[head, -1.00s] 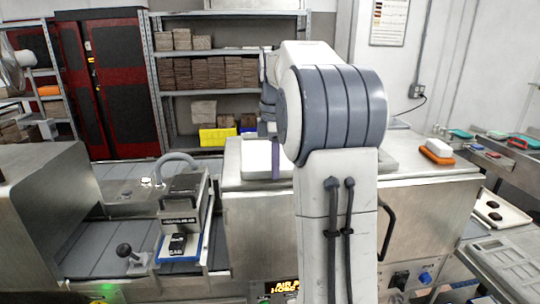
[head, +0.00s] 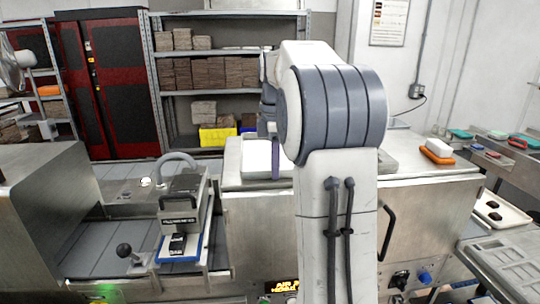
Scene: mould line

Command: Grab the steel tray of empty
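A grey steel tray with shallow rectangular recesses (head: 500,262) lies at the right edge of the view, partly cut off; its recesses look empty. The edge of another flat metal tray or plate (head: 388,163) shows on the steel cabinet top, mostly hidden behind my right arm. My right gripper (head: 274,158) is over the left part of that cabinet top, beside a white sheet or block (head: 256,158). Only a purple finger-like strip of it shows, so its opening is hidden. My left gripper is out of view.
A steel cabinet (head: 440,215) stands in front. At left is a machine with a blue-edged plate (head: 180,250) and a black-knobbed lever (head: 124,251). A cream tray with dark pieces (head: 494,212) and an orange block (head: 437,157) are at right. Shelves (head: 225,93) stand behind.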

